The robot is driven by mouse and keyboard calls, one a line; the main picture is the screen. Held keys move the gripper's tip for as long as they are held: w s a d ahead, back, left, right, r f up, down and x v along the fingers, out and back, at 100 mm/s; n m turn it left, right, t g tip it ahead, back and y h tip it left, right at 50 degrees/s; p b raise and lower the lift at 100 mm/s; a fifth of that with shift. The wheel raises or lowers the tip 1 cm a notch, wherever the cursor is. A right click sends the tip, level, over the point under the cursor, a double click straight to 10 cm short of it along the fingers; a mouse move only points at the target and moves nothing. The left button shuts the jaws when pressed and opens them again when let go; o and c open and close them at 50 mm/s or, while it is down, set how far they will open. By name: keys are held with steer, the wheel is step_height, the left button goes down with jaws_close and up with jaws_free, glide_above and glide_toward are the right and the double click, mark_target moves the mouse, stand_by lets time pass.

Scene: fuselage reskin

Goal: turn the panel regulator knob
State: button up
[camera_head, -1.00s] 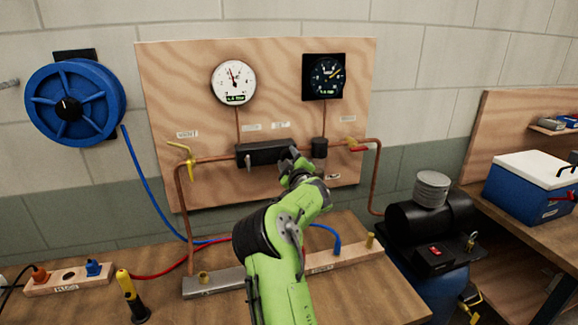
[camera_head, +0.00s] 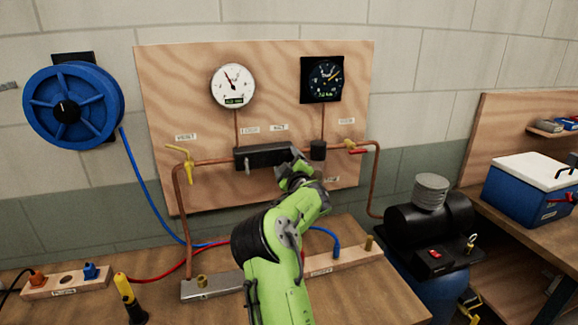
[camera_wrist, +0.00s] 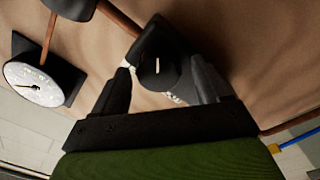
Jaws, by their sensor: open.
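A round black knob (camera_wrist: 158,66) with a short pale mark on its face shows in the wrist view. My gripper (camera_wrist: 162,76) is open, with one finger on each side of the knob; whether they touch it I cannot tell. In the head view my gripper (camera_head: 297,166) is at the wooden panel (camera_head: 185,80), by the right end of the black block (camera_head: 262,155), and the arm hides the knob there. A small black regulator body (camera_head: 318,150) sits on the copper pipe just right of the gripper.
A white-faced gauge (camera_head: 233,86) and a black gauge (camera_head: 322,78) are above. The bench below carries a wooden manifold strip (camera_head: 350,257), hoses and a yellow-black tool (camera_head: 128,300).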

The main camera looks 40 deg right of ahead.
steer(key=r+b+v, duration=0.1)
steer(key=b+v, duration=0.4)
steer(key=v, duration=1)
steer(key=shift+s+a+f, duration=0.25)
steer(key=shift+s+f, duration=0.05)
steer(key=shift+f, duration=0.2)
steer(key=w+a+m+g+y+p, duration=0.15)
steer(key=a+y, duration=0.65)
steer(key=a, duration=1.1)
steer(key=s+a+f+g+y+p, duration=0.1)
steer(key=s+a+g, duration=0.1)
steer(key=s+a, duration=0.3)
steer(key=s+a+f+g+y, duration=0.1)
steer(key=s+a+g+y, duration=0.15)
steer(key=a, duration=0.55)
steer(key=s+a+f+m+g+h, duration=0.1)
steer(key=s+a+f+g, duration=0.1)
steer(key=s, duration=0.5)
steer(key=s+a+f+m+g+h, duration=0.1)
steer(key=s+a+f+g, duration=0.1)
steer(key=s, duration=0.6)
steer(key=shift+m+g+p, duration=0.3)
steer(key=shift+m+p, duration=0.05)
steer(key=shift+p, duration=0.1)
